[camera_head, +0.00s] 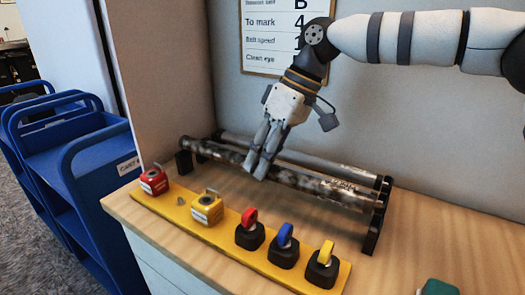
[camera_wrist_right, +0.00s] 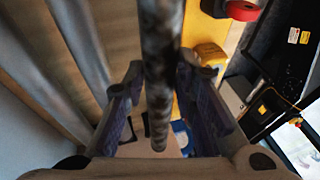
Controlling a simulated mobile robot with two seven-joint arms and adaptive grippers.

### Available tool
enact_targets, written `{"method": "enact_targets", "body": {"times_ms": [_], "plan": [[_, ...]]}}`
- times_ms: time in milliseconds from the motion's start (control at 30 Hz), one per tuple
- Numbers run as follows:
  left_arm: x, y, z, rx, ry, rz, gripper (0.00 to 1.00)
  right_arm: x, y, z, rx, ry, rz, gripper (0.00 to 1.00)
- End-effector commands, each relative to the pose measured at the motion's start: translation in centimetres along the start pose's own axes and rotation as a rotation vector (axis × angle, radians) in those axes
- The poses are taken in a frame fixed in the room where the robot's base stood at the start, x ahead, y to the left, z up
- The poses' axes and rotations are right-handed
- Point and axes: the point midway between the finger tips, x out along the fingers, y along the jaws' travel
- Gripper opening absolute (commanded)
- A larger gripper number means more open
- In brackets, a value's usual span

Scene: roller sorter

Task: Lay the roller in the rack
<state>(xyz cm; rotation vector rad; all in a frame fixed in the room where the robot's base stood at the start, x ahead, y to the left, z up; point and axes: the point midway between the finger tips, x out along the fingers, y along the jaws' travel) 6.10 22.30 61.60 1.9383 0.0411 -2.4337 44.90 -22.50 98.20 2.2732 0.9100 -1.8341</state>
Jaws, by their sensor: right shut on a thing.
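A mottled dark-grey roller (camera_head: 315,184) lies lengthwise along the front of the rack in the head view. It also runs up the middle of the wrist view (camera_wrist_right: 160,60). The rack has black end brackets, the right one (camera_head: 376,222) and the left one partly hidden. A smoother grey roller or bar (camera_head: 315,160) lies along its back. My right gripper (camera_head: 262,165) points down, shut around the mottled roller left of its middle; the fingers show on both sides of it in the wrist view (camera_wrist_right: 158,105). I cannot tell whether the roller's ends touch the brackets. My left gripper is not in view.
A yellow strip (camera_head: 180,210) in front holds a red block, a yellow block and black blocks with coloured handles. A blue cart (camera_head: 90,160) stands left of the wooden counter (camera_head: 410,250). A wall with a sign (camera_head: 270,40) is close behind the rack. A green object (camera_head: 438,287) is at lower right.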

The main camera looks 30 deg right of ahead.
Motion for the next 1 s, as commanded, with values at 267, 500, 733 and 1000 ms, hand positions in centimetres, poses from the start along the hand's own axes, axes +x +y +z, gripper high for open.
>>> {"method": "enact_targets", "body": {"times_ms": [267, 500, 733, 1000], "plan": [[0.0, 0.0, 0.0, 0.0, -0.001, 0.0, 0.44, -0.1, -0.1, -0.1, -0.002, 0.006, 0.002, 0.0], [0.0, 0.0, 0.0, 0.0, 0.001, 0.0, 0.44, 0.0, 0.0, 0.0, -0.002, 0.006, 0.002, 0.0], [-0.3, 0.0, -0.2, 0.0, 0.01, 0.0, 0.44, 0.7, 0.2, 0.2, -0.003, 0.006, 0.002, 0.0], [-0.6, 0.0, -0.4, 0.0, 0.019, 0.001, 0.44, 1.6, 0.5, 0.5, -0.002, 0.007, 0.003, 0.0]]}}
